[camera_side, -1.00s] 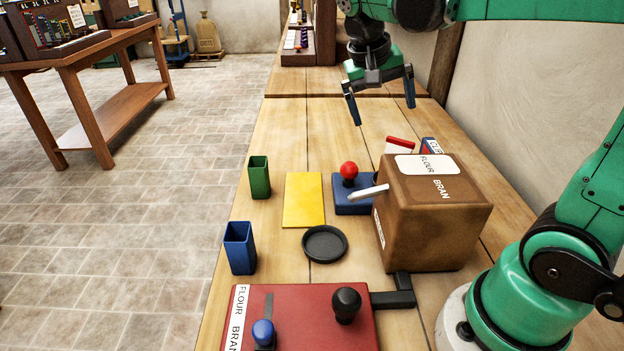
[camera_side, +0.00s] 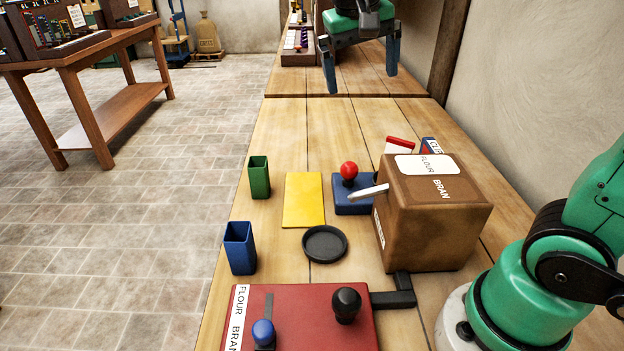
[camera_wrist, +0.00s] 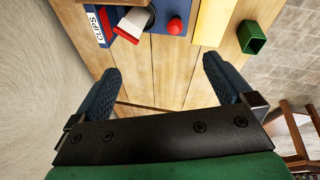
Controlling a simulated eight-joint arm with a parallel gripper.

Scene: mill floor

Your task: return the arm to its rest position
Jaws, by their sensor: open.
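My gripper (camera_side: 361,82) is open and empty, high above the wooden bench (camera_side: 330,125) near its far section in the side view. Its two dark blue fingers are spread wide and point down. In the wrist view my gripper (camera_wrist: 165,90) also shows open, with only bare bench planks between its fingers. Most of my upper arm is beyond the top edge of the side view. My green base joint stands at the lower right.
On the bench are a brown flour/bran box (camera_side: 430,220), a blue block with red knob (camera_side: 352,192), a yellow pad (camera_side: 304,200), a black dish (camera_side: 324,243), green cup (camera_side: 259,178), blue cup (camera_side: 239,248) and red panel (camera_side: 300,300). A wall runs along the right.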

